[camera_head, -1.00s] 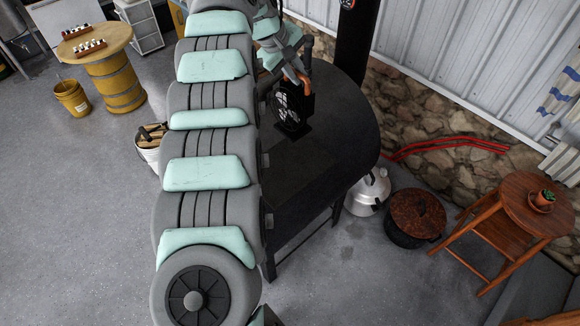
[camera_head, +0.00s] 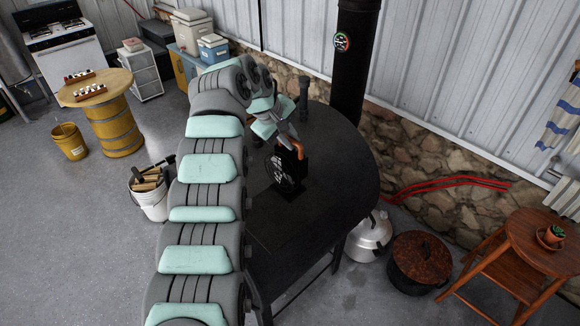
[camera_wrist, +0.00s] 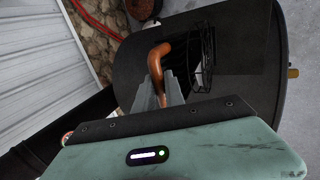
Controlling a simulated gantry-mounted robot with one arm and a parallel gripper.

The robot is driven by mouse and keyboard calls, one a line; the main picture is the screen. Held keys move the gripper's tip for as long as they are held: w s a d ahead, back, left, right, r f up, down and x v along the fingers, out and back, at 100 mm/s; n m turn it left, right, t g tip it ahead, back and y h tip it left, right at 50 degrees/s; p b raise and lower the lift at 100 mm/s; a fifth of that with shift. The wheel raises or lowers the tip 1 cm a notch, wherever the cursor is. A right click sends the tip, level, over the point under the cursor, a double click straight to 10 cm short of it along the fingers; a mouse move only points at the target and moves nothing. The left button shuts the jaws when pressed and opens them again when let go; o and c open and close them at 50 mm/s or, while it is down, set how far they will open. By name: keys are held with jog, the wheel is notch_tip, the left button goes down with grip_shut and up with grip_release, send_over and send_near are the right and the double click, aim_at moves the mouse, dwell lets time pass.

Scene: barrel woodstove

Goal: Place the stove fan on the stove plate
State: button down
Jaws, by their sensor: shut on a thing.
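The stove fan (camera_head: 290,170) is black with a round guard and a copper-coloured curved handle. My gripper (camera_head: 289,146) is shut on this handle from above. In the wrist view the handle (camera_wrist: 158,62) sits between the fingers of my gripper (camera_wrist: 164,88), and the fan's wire guard (camera_wrist: 205,58) shows beside it. The fan is upright over the dark stove top (camera_head: 340,165); I cannot tell whether its base touches. A flat rectangular stove plate (camera_head: 272,226) shows faintly in front of the fan, with its left part hidden by my arm.
A black stovepipe (camera_head: 356,70) rises at the back of the stove. A short dark upright piece (camera_head: 304,98) stands behind the fan. A silver kettle (camera_head: 369,238), a rusty-lidded pot (camera_head: 418,260) and a wooden stool (camera_head: 520,250) stand on the right.

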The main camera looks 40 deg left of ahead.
notch_tip(320, 180, down, 9)
jog(key=shift+f+p, duration=0.1)
jog(key=shift+p, duration=1.15)
jog(key=c, duration=1.4)
grip_release()
jog(key=b+v, duration=0.4)
jog(key=v, duration=0.8)
